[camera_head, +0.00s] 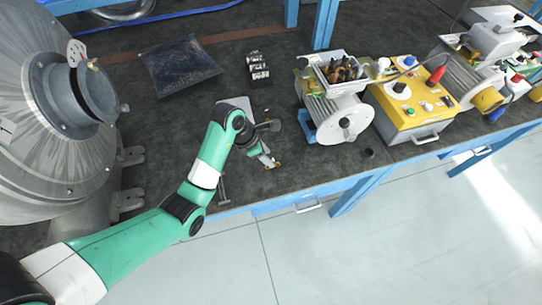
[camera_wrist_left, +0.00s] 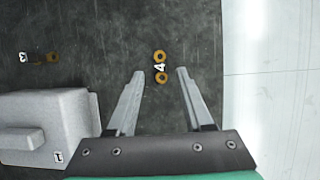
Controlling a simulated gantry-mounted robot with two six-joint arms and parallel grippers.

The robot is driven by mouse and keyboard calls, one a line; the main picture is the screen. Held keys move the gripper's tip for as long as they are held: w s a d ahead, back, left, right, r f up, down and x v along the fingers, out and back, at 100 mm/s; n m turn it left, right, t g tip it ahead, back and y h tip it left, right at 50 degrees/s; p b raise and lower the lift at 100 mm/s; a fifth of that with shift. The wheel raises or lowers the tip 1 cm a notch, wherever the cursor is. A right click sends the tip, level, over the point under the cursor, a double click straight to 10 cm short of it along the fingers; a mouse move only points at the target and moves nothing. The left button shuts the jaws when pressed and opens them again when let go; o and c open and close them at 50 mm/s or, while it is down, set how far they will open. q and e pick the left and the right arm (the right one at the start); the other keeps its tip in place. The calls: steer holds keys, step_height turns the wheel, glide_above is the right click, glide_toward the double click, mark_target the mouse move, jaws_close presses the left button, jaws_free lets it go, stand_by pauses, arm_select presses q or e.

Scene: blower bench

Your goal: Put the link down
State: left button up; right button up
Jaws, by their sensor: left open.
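A small link (camera_wrist_left: 160,67) with two brass-coloured rings and a "4" between them lies on the dark bench top. In the left wrist view my left gripper (camera_wrist_left: 160,73) is open. Its two fingers stand one on each side of the link, with a visible gap on both sides. In the head view the left gripper (camera_head: 267,158) points down near the bench's front edge. My right gripper is not in view.
A pale grey block (camera_wrist_left: 40,125) marked "1" stands left of the fingers. The bench edge lies just right. A grey machine (camera_head: 338,115) with a tool tray, a yellow control box (camera_head: 415,105) and a large metal blower housing (camera_head: 50,150) flank the space. A dark bag (camera_head: 178,68) lies behind.

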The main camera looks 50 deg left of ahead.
arm_select(q)
steer(key=p+v, duration=0.3)
steer(key=v, duration=0.5)
steer(key=shift+r, duration=0.2)
